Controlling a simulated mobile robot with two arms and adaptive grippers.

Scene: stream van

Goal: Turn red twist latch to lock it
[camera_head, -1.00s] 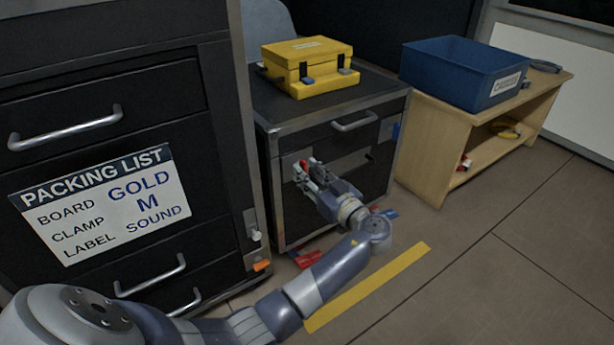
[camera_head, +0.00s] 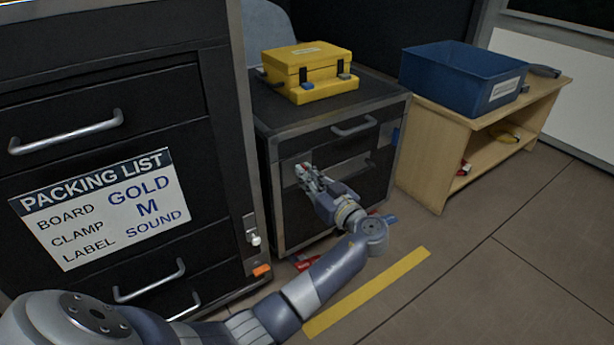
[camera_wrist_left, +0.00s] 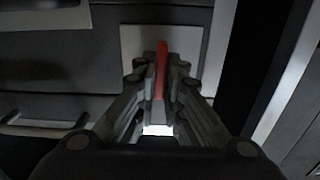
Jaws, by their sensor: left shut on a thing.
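The red twist latch (camera_wrist_left: 161,62) is a narrow red handle on a pale square plate (camera_wrist_left: 133,42) on the dark cabinet front. In the left wrist view it stands nearly lengthwise in the picture, between the fingers of my left gripper (camera_wrist_left: 160,88). My left gripper (camera_head: 306,174) is shut on the latch at the cabinet's upper left front. In the head view the fingers hide most of the latch. My right gripper does not show.
A yellow case (camera_head: 308,70) sits on the black cabinet (camera_head: 384,86). A blue bin (camera_head: 440,75) stands on a wooden shelf unit (camera_head: 430,145) to the right. A tall drawer cabinet (camera_head: 90,95) with a packing list stands left. Red and blue items lie on the floor nearby.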

